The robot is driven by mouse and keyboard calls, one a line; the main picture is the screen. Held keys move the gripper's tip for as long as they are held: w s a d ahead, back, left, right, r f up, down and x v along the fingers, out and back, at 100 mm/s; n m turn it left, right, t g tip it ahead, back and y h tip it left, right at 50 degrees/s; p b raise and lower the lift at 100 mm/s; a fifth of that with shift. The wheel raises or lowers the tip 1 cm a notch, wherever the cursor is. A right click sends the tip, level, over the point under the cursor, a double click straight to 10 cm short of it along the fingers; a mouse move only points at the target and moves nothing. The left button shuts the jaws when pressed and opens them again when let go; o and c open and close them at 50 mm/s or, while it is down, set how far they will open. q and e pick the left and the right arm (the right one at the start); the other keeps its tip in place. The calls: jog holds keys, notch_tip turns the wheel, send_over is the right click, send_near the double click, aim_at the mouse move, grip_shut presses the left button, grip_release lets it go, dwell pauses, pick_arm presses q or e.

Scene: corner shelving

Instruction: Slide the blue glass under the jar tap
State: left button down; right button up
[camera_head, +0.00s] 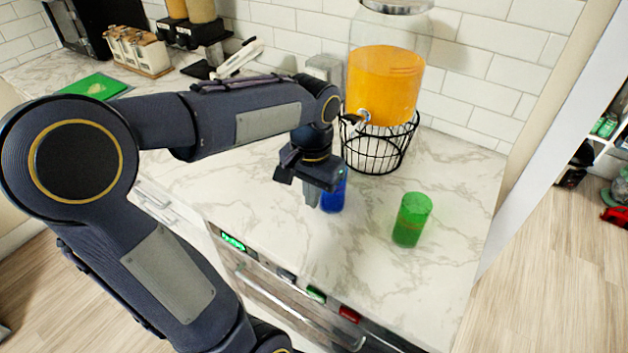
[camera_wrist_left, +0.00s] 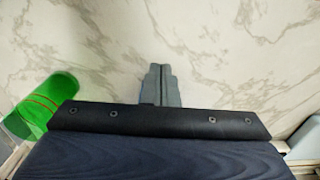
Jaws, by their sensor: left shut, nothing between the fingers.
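The blue glass (camera_head: 333,196) stands upright on the marble counter, partly hidden behind my left gripper. The jar (camera_head: 383,80) holds orange drink and sits on a black wire stand (camera_head: 380,147). Its tap (camera_head: 360,117) points towards the left front, behind the blue glass. My left gripper (camera_head: 311,200) is shut and empty, fingers pointing down just left of the blue glass; whether they touch it I cannot tell. In the left wrist view the shut fingers (camera_wrist_left: 161,84) show against the counter, and the blue glass is almost wholly hidden. My right gripper is not in view.
A green glass (camera_head: 411,220) stands right of the blue one, nearer the counter's right edge; it also shows in the left wrist view (camera_wrist_left: 45,106). A green board (camera_head: 95,87) and a rack of jars (camera_head: 137,50) are at the back left. Counter between the two glasses is clear.

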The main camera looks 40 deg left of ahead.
pick_arm(q)
notch_tip(320, 180, down, 4)
jog(key=shift+s+r, duration=0.1)
jog(key=w, duration=0.3)
jog(key=shift+w+a+p, duration=0.2)
jog(key=shift+w+p, duration=0.05)
jog(key=shift+p, duration=0.15)
jog(key=shift+w, duration=0.3)
jog(key=shift+w, duration=0.1)
jog(key=w, duration=0.2)
jog(key=w+p, duration=0.1)
jog(key=w, duration=0.1)
jog(key=shift+a, duration=0.25)
jog(key=shift+s, duration=0.15)
